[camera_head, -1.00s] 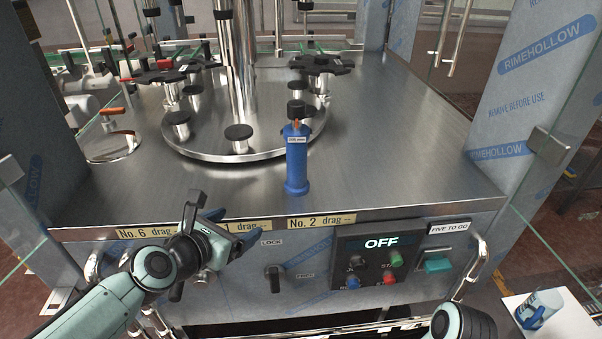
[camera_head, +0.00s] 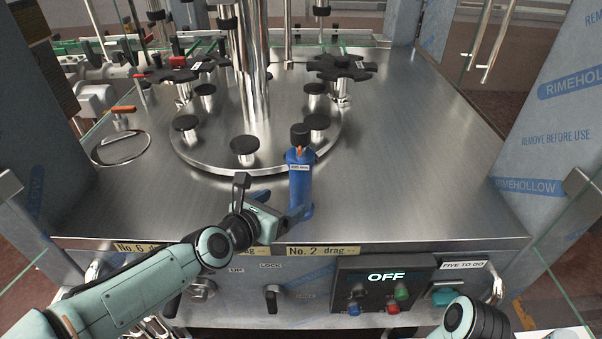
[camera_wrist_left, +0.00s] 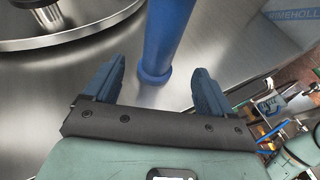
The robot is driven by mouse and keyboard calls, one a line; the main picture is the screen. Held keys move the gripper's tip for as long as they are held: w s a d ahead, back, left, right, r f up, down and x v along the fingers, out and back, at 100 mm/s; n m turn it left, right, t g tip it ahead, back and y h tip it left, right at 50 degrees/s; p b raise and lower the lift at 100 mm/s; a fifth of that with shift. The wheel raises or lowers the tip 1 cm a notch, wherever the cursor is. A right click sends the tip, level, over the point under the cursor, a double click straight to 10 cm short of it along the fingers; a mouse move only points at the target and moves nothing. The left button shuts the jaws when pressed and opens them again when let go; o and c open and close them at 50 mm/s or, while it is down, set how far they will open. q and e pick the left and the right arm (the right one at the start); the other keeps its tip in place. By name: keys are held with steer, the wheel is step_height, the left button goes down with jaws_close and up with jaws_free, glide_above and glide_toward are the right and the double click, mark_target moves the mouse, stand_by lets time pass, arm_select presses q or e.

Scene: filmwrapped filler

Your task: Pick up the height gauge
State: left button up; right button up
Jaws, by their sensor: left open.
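The height gauge appears to be the upright blue cylinder (camera_head: 300,190) with a black knob, an orange part and a small white label. It stands near the front edge of the steel deck, behind the "No. 2 drag" label. My left gripper (camera_head: 273,196) is open just left and in front of it, low over the deck. In the left wrist view the blue post (camera_wrist_left: 165,40) rises ahead of the spread fingers (camera_wrist_left: 160,70), its round base between their tips. I cannot tell whether either finger touches it. My right gripper is out of view.
A round turntable (camera_head: 210,157) with several black-knobbed posts and a chrome column stands behind the gauge. A control panel (camera_head: 385,282) reading OFF is on the front face. The steel deck (camera_head: 420,160) to the right is clear. Film-wrapped pillars (camera_head: 570,100) flank it.

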mark_target(295, 195)
arm_select(q)
steer(key=p+x, duration=0.3)
steer(key=shift+w+d, duration=0.2)
steer(key=shift+d, duration=0.05)
steer(key=shift+w+d+f+p, duration=0.2)
steer(key=shift+w+f+p, duration=0.1)
steer(key=shift+w+p, duration=0.1)
steer(key=shift+w+d, duration=0.1)
steer(key=shift+d, duration=0.05)
steer(key=p+x, duration=0.2)
steer(key=x, duration=0.2)
steer(key=shift+w+p, duration=0.3)
steer(key=shift+w, duration=0.05)
steer(key=shift+w+f, duration=0.1)
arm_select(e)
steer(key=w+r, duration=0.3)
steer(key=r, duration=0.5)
arm_select(q)
steer(key=shift+c, duration=1.2)
steer(key=c, duration=1)
steer(key=shift+o, duration=0.2)
